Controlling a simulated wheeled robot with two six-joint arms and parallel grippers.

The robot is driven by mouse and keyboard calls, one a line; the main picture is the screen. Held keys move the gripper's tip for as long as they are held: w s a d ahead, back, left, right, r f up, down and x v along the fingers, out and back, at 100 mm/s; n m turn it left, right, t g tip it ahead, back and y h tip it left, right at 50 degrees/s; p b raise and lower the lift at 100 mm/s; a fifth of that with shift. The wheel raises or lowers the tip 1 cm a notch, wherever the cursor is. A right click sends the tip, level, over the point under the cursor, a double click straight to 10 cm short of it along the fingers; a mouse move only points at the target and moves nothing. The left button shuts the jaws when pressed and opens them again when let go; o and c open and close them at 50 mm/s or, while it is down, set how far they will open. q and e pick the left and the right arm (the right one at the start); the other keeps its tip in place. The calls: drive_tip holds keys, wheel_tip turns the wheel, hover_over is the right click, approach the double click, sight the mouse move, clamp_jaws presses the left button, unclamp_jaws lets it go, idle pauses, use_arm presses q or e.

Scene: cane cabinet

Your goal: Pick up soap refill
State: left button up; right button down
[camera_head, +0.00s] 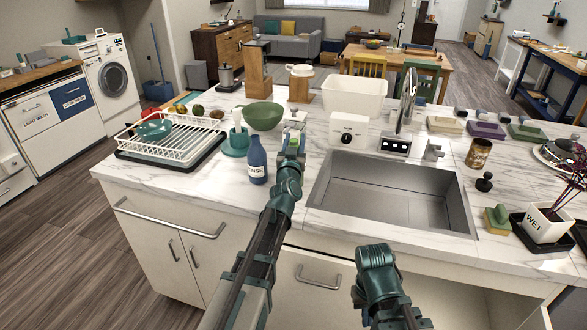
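My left gripper (292,143) is over the counter, left of the sink. A small white and green item (297,117) is just beyond its tip, partly hidden by it. I cannot tell whether this is the soap refill, whether the gripper touches it, or how the fingers stand. A blue bottle (258,163) with a white cap and a label that seems to read "RINSE" stands upright to the left of the gripper. My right gripper (376,256) is low in front of the counter, below the sink. Its fingers are not clear.
The empty sink (385,195) lies to the right. A white dish rack (172,137), green bowl (263,116) and teal cup (236,142) stand left. A white tub (354,97) and boxy dispenser (348,132) are behind. A yellow-green sponge (497,217) sits right of the sink.

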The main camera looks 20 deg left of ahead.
use_arm(q)
clamp_jaws()
idle(1.1)
